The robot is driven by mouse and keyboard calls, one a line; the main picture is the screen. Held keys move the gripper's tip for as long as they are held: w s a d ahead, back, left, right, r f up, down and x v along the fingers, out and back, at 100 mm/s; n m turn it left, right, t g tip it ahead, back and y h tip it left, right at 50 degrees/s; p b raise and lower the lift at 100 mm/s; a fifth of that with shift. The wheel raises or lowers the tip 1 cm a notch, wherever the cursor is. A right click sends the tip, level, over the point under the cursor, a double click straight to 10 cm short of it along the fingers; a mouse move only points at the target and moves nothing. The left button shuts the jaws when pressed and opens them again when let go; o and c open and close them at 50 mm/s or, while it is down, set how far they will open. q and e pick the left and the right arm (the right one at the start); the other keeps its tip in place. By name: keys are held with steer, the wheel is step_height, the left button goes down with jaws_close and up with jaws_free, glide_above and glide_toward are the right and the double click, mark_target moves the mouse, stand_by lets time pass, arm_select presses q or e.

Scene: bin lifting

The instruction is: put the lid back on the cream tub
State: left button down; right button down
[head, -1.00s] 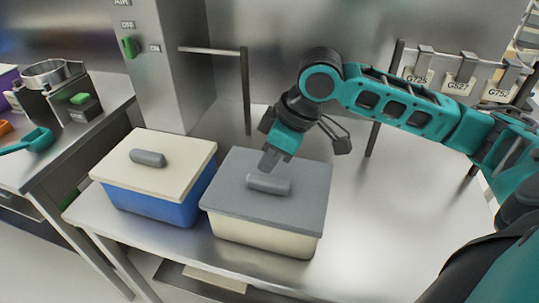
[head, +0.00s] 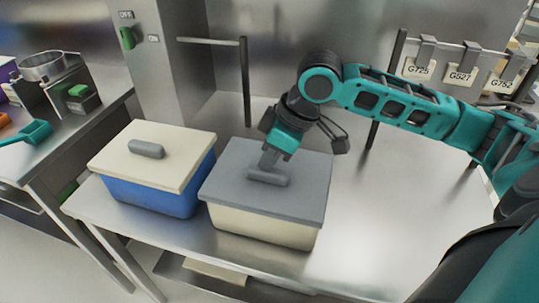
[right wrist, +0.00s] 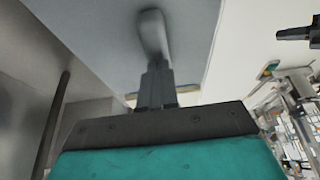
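The cream tub (head: 262,226) stands on the steel table in the head view. The grey lid (head: 227,183) lies over its top, looking level, with no gap visible along the front edge. My right gripper (head: 270,158) comes down from above onto the lid's bar handle (head: 268,177). In the right wrist view, its dark fingers (right wrist: 157,80) are close together at the grey handle (right wrist: 153,32) and look shut on it. Their contact faces are hidden. My left gripper is not in view.
A blue tub (head: 152,194) with a cream lid (head: 180,160) stands close at the left. Labelled tags (head: 461,75) hang at the back right. The table (head: 375,215) is clear to the right.

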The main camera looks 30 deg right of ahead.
steer(key=shift+r+p, duration=1)
steer(key=shift+r, duration=2.5)
